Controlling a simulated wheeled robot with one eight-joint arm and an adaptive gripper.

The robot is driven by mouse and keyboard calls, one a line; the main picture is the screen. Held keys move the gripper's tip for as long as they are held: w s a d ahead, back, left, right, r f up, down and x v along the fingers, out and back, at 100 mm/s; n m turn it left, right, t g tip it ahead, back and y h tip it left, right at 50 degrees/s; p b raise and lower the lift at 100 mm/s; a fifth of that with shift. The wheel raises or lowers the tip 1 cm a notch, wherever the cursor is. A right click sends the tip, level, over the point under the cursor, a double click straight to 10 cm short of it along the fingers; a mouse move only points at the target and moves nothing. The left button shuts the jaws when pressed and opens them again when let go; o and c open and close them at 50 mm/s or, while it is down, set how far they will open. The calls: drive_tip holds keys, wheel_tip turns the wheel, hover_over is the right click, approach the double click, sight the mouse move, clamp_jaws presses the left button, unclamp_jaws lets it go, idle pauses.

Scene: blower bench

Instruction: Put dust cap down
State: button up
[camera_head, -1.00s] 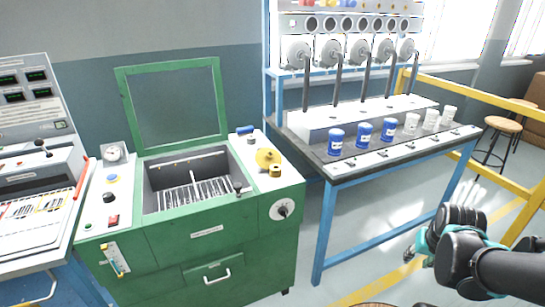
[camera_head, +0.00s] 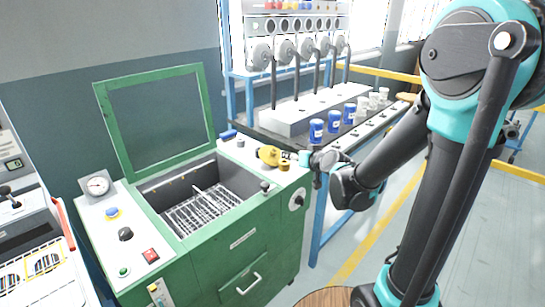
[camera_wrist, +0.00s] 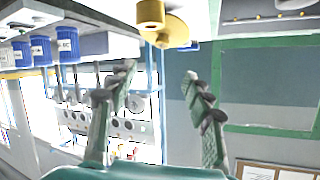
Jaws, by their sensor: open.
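Two yellow parts sit on the right side of the green machine's top. One is a larger round yellow piece (camera_head: 268,155), also in the wrist view (camera_wrist: 178,32); the other is a smaller yellow cylinder (camera_wrist: 151,14). I cannot tell for sure which is the dust cap. The yellow parts lie beyond the fingertips.
The green machine (camera_head: 240,240) has a raised lid (camera_head: 155,120) and an open basin with a wire rack (camera_head: 200,210). A knob (camera_head: 265,186) stands near its front right. Behind is a blue-framed bench (camera_head: 265,130) with blue cans (camera_head: 316,130) and white cups.

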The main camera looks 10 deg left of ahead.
approach(274, 150)
drive_tip(key=x, duration=0.3)
drive_tip(key=shift+w+a+f, duration=0.15)
drive_tip(key=shift+a+f, duration=0.05)
drive_tip(key=shift+a, duration=0.1)
drive_tip(key=shift+x, duration=3.25)
drive_tip(key=shift+w+d, duration=0.1)
drive_tip(key=shift+d, duration=0.05)
drive_tip(key=shift+c, duration=0.4)
clamp_jaws()
